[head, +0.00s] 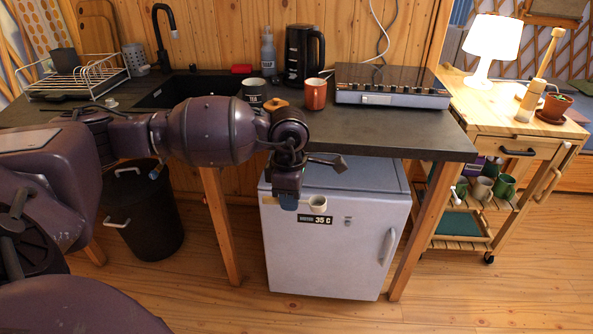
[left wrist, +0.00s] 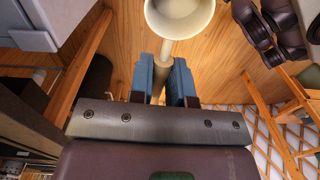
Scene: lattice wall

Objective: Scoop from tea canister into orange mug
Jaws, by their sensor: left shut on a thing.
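My left gripper (head: 289,202) is shut on the handle of a small cream scoop (head: 318,203), in front of the fridge and below the counter top. In the left wrist view the handle sits between the blue fingertips (left wrist: 167,80), and the scoop's round bowl (left wrist: 180,18) is beyond them. The orange mug (head: 315,96) stands upright on the counter. Left of it is a dark canister with pale lettering (head: 254,92), which looks open. A wooden lid (head: 276,103) shows beside it, partly hidden by my arm. My right gripper is not in view.
The dark counter (head: 400,135) has its front edge above the scoop. A flat black-topped appliance (head: 390,85) stands right of the mug, and a black kettle (head: 302,55) behind. The pale fridge (head: 335,245) is below. A wooden cart (head: 510,150) stands right. A bin (head: 143,215) is left.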

